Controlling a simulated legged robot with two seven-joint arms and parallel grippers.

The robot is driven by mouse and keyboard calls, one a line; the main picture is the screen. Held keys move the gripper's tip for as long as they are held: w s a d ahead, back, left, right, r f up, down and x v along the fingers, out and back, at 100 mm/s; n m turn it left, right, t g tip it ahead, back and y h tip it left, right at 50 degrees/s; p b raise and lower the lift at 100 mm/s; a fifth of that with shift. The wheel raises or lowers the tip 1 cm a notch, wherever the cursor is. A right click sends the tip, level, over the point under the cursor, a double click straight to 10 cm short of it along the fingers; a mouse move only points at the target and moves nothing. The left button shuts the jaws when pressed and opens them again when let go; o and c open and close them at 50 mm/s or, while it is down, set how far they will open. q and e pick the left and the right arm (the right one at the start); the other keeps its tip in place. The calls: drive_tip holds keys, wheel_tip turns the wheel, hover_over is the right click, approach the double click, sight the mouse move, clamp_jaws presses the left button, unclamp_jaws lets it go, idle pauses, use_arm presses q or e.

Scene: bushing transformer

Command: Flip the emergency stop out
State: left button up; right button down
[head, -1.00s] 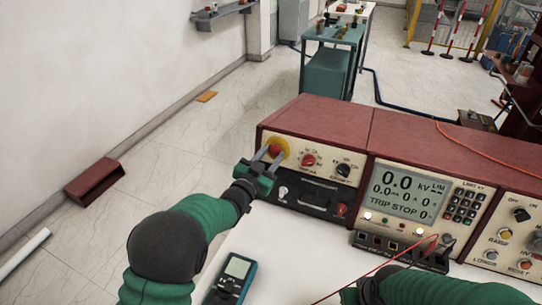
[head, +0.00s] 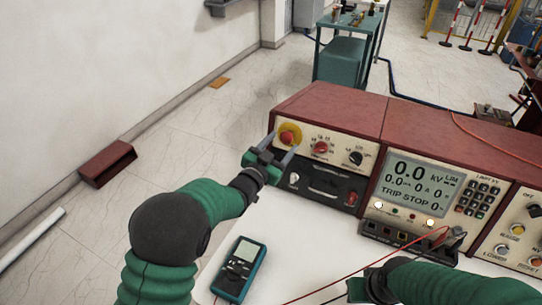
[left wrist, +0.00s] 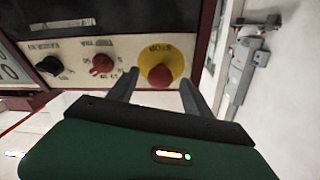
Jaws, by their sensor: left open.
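The emergency stop is a red mushroom button (head: 287,138) on a yellow round plate (head: 296,129), at the left end of the cream control panel. My left gripper (head: 279,148) is open in front of it, with one finger on each side of the button in the picture. In the left wrist view the red button (left wrist: 160,77) shows between the two spread fingers (left wrist: 158,90), against its yellow plate (left wrist: 174,56). I cannot tell whether the fingers touch it. My right gripper (head: 362,287) is low in the head view, its jaws unclear.
Red knob (head: 320,147) and black knob (head: 355,158) sit right of the button. A display unit (head: 416,184) stands further right. A handheld meter (head: 239,268) lies on the white tabletop (head: 290,235). Red and black leads cross near my right arm.

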use_arm(q)
drive_tip(key=v, duration=1.6)
drive_tip(key=shift+f, duration=0.1)
